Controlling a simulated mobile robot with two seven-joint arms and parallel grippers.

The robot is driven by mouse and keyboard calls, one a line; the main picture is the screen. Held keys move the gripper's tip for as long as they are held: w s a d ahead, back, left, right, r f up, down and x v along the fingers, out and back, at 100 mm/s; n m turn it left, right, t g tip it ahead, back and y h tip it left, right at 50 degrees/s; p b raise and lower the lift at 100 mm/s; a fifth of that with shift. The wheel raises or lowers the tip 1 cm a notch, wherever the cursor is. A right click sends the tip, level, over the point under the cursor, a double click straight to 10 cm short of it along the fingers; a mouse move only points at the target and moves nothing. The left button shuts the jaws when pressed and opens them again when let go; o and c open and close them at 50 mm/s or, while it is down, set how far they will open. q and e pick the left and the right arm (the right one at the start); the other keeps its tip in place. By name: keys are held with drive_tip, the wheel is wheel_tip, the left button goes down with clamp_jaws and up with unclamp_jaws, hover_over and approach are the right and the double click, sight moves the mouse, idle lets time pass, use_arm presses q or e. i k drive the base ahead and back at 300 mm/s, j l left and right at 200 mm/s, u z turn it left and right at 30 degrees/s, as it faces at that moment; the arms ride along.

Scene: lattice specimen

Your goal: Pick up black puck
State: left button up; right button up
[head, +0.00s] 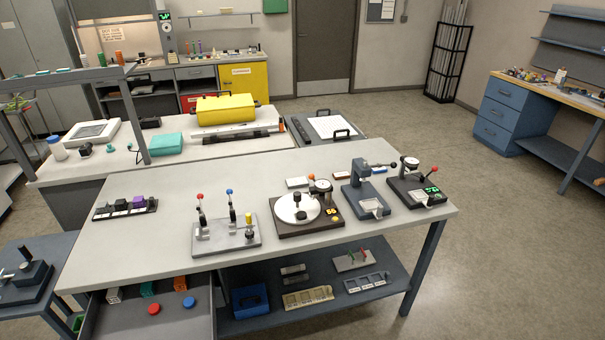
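No black puck can be singled out with certainty. A small black round piece (301,214) sits on the white disc (286,212) of a dark gauge device on the main table (180,180). A black rack (103,214) at the table's left holds small dark blocks and a purple one. Neither of my grippers shows in the head view.
A lever fixture (240,240), a grey press (362,200) and a dark gauge stand (415,190) stand along the table. A lower shelf (330,262) holds trays and a blue box (250,302). The floor to the right (510,240) is clear.

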sight(301, 216)
drive_tip(key=i+j, duration=0.15)
drive_tip(key=i, duration=0.3)
drive_tip(key=i+j+z, duration=0.1)
drive_tip(key=i, duration=0.35)
drive_tip(key=i+j, duration=0.3)
drive_tip(key=i, duration=0.15)
drive_tip(key=i+j, duration=0.2)
drive_tip(key=i, duration=0.25)
drive_tip(key=z, duration=0.05)
